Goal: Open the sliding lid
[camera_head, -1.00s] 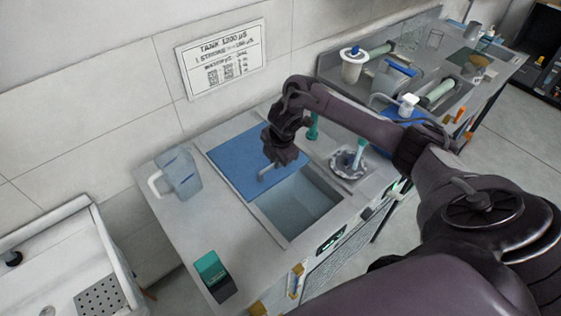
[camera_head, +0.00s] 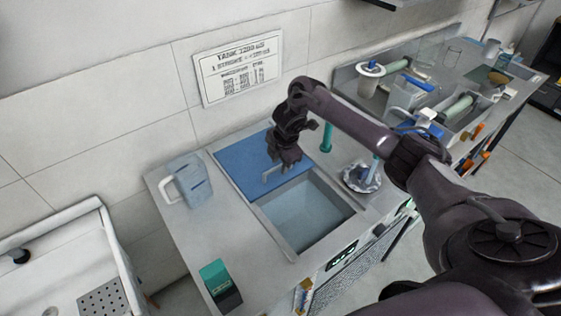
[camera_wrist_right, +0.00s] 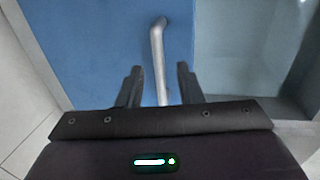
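The blue sliding lid (camera_head: 240,160) lies over the back-left part of the tank opening in the counter. The front-right part of the tank (camera_head: 305,210) is uncovered, showing its pale inside. A grey bar handle (camera_head: 268,175) stands on the lid near its edge by the opening. My right gripper (camera_head: 287,165) is at the handle from above. In the right wrist view, the handle (camera_wrist_right: 158,55) runs between the two dark fingers (camera_wrist_right: 160,85), with a gap on each side. The fingers are apart. My left gripper is not in view.
A clear jug (camera_head: 188,182) stands left of the lid, and a green-and-black box (camera_head: 220,285) at the counter's front left. A white sink (camera_head: 60,262) is far left.

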